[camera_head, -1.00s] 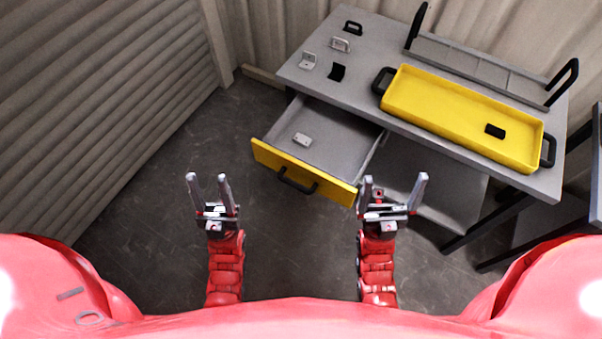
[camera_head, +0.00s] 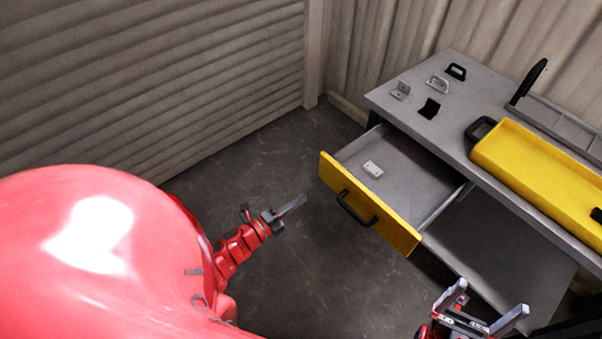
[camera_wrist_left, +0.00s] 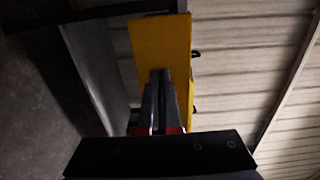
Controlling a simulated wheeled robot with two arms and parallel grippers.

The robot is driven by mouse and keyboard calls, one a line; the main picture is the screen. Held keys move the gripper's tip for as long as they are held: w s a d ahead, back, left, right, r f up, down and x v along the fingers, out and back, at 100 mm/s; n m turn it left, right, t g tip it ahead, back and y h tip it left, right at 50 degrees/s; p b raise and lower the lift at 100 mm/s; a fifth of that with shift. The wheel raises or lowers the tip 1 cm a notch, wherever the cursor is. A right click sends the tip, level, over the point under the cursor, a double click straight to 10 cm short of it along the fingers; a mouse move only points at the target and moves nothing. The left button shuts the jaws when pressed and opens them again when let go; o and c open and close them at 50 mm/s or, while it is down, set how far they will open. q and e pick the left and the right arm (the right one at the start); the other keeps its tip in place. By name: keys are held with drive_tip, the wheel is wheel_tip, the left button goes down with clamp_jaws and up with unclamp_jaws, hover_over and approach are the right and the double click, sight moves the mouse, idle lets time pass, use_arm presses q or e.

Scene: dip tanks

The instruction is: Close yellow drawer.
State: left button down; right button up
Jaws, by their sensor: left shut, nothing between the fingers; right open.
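The yellow drawer front (camera_head: 365,203) has a black bar handle (camera_head: 356,209). The grey drawer (camera_head: 405,178) is pulled out of the grey desk, with a small light metal plate (camera_head: 373,169) lying in it. My left gripper (camera_head: 291,206) is shut and empty, left of the drawer front and apart from it in the head view. In the left wrist view its shut fingers (camera_wrist_left: 158,98) overlap a yellow panel (camera_wrist_left: 160,42), seemingly the drawer front; contact cannot be told. My right gripper (camera_head: 492,307) is open and empty, below and right of the drawer, partly cut off by the frame edge.
The grey desk (camera_head: 395,110) holds several small brackets, a black piece (camera_head: 429,108) and a yellow tray (camera_head: 540,170) with black handles. A grey lower panel (camera_head: 500,265) lies right of the drawer. A ribbed wall (camera_head: 150,80) stands left. Floor before the drawer is clear.

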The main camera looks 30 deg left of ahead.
sight(332, 178)
use_arm(q)
drive_tip(key=p+x, duration=0.2)
drive_tip(key=x, duration=0.8)
drive_tip(key=shift+w+d, duration=0.2)
drive_tip(key=shift+w, duration=0.1)
drive_tip(key=shift+w+d+b, duration=0.2)
drive_tip(key=shift+w+b, duration=0.25)
drive_tip(key=shift+b, duration=0.05)
drive_tip(key=b+x, duration=0.3)
drive_tip(key=x, duration=0.2)
drive_tip(key=b+x, duration=0.4)
drive_tip(key=x, duration=0.1)
drive_tip(key=b+x, duration=0.3)
drive_tip(key=x, duration=0.3)
drive_tip(key=shift+w+f, duration=0.1)
drive_tip(key=shift+f, duration=0.3)
drive_tip(key=b+x, duration=0.8)
drive_tip(key=shift+w+r, duration=0.15)
drive_tip(key=shift+w, duration=0.05)
drive_tip(key=shift+w+d+r+b, duration=0.2)
drive_tip(key=shift+w+d+b, duration=0.05)
drive_tip(key=shift+w+b, duration=0.25)
drive_tip(key=shift+r, duration=0.2)
